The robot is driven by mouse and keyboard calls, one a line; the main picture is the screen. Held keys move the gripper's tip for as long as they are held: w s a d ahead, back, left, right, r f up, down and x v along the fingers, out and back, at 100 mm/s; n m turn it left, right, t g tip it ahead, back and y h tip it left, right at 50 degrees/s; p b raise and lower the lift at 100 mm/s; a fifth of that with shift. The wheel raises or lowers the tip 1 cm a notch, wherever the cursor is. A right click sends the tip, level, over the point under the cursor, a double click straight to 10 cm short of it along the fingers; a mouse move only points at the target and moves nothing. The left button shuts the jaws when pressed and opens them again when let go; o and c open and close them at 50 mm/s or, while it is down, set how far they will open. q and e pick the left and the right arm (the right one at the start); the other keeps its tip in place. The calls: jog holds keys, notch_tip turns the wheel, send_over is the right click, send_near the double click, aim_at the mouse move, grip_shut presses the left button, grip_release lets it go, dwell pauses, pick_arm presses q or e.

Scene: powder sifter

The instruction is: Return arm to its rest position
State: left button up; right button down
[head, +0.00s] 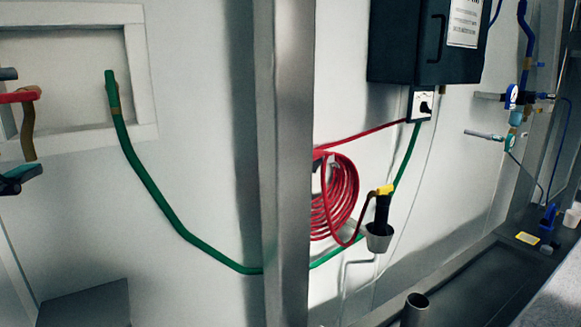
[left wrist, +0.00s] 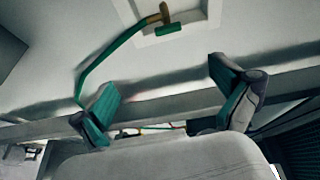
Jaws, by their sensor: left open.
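My left gripper (head: 18,178) shows only in part at the left edge of the head view, as a dark fingertip with a teal pad. In the left wrist view my left gripper (left wrist: 165,104) has its two teal-padded fingers spread wide, with nothing between them. It is apart from the wall and the hose. My right gripper is in neither view.
A green hose (head: 160,203) runs along the white wall behind a steel post (head: 287,160). A framed recess (head: 138,60) is at the upper left. A coiled red hose (head: 343,195) and dark cabinet (head: 410,45) are right of the post.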

pick_arm(q)
jog(key=w+a+f+n+g+h, duration=0.15)
jog(key=w+f, duration=0.25)
jog(key=f, duration=0.6)
jog(key=w+a+f+n+g+y, duration=0.1)
jog(key=w+a+f+n+g, duration=0.15)
jog(key=f, duration=0.75)
notch_tip(320, 180, down, 15)
jog(key=n+g, duration=0.2)
jog(key=n, duration=0.1)
jog(key=s+d+f+n+g+h, duration=0.1)
jog(key=s+d+f+n+g, duration=0.15)
jog(key=s+d+f, duration=0.4)
jog(key=s+d+f+n+g, duration=0.2)
jog(key=s+d+f+g, duration=0.1)
jog(key=s+f, duration=0.65)
jog(key=s+d+f+n+g+h, duration=0.1)
jog(key=s+d+f+n+g, duration=0.3)
jog(key=f, duration=0.6)
notch_tip(320, 180, down, 24)
jog(key=s+m, duration=0.2)
jog(key=s+a+f, duration=0.2)
jog(key=s+f, duration=1.5)
jog(key=shift+s+a+f+g, duration=0.15)
jog(key=shift+a+f+g, duration=0.2)
jog(key=shift+g, duration=0.1)
